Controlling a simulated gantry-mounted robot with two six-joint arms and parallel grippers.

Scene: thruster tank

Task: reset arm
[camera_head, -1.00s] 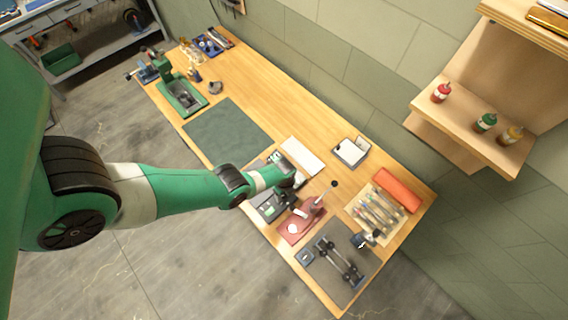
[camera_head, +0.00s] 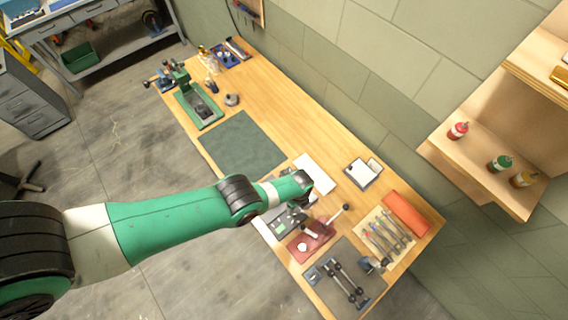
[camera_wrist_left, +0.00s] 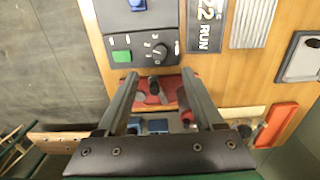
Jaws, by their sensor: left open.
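My left arm (camera_head: 170,228) comes in from the left in the head view and reaches over the front edge of the workbench. Its left gripper (camera_head: 302,187) is above the control box (camera_head: 285,222), beside a white panel (camera_head: 314,174). In the left wrist view, my left gripper (camera_wrist_left: 158,77) is open, with two dark fingers apart and nothing held between them. A red fixture (camera_wrist_left: 158,92) shows beyond and between the fingers. The control box (camera_wrist_left: 135,64) with a green button and a black knob shows above them. My right gripper is in neither view.
A workbench (camera_head: 265,88) runs diagonally. A shelf with bottles (camera_head: 499,164) is at right.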

